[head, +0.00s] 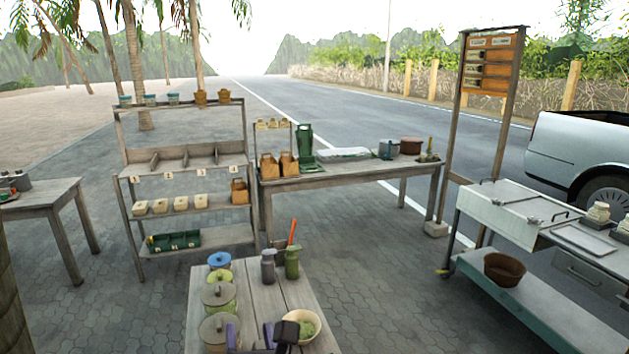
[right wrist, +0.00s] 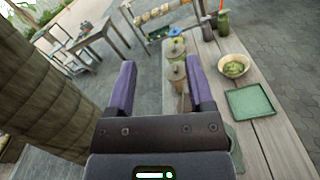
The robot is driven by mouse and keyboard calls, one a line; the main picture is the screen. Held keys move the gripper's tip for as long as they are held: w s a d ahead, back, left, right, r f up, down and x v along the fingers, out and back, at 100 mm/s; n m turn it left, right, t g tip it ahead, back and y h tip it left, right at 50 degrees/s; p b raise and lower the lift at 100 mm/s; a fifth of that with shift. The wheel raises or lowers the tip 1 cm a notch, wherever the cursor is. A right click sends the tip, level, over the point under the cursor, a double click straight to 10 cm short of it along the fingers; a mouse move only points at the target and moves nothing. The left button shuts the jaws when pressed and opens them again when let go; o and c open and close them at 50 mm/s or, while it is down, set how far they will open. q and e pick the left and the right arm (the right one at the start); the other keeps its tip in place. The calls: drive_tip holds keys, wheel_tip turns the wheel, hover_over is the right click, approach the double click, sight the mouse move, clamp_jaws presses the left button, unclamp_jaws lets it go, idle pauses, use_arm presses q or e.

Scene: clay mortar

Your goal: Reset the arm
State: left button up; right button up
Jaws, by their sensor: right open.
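My right gripper (head: 250,331) shows at the bottom of the head view, over the near end of the small wooden table (head: 268,298). In the right wrist view its two purple fingers (right wrist: 160,68) stand wide apart with nothing between them held. Lidded jars (right wrist: 177,70) show beyond and below the fingers. A clay mortar or bowl with green contents (head: 303,326) stands to the right of the gripper, apart from it; it also shows in the right wrist view (right wrist: 234,58). My left gripper is in neither view.
A square green tray (right wrist: 250,103) lies on the table near the bowl. Several lidded jars (head: 218,295) line the table's left side, and bottles (head: 292,263) stand at its far end. A thick trunk (right wrist: 48,75) stands left of the gripper. A shelf (head: 210,238) stands behind.

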drive_tip(key=s+d+f+m+g+h+b, duration=0.1)
drive_tip(key=s+d+f+m+g+b, duration=0.3)
drive_tip(key=f, duration=1)
drive_tip(key=s+d+f+m+g+h+b, duration=0.2)
drive_tip(key=s+d+f+m+b, duration=0.25)
drive_tip(key=f, duration=0.85)
drive_tip(key=s+d+f+m+g+h+b, duration=0.1)
drive_tip(key=s+d+f+m+g+b, duration=0.15)
drive_tip(key=d+f+m, duration=0.75)
use_arm(q)
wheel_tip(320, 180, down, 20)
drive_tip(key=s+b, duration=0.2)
drive_tip(key=b, duration=0.6)
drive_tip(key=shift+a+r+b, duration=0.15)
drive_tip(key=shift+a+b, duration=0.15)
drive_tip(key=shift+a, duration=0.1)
use_arm(e)
drive_tip(key=s+d+f+m+g, duration=0.2)
drive_tip(key=s+f+m, duration=0.3)
drive_tip(key=s+f, duration=0.3)
drive_tip(key=s+d+f+m+g+h, duration=0.1)
drive_tip(key=s+d+f+m+g, duration=0.2)
drive_tip(key=s+f, duration=0.6)
drive_tip(key=s+d+f+m+g, duration=0.3)
drive_tip(key=s+f+m, duration=0.4)
drive_tip(key=s, duration=0.6)
drive_tip(key=shift+s+d+f+h, duration=0.35)
drive_tip(key=shift+d+f+h, duration=0.05)
drive_tip(key=shift+d+f, duration=0.35)
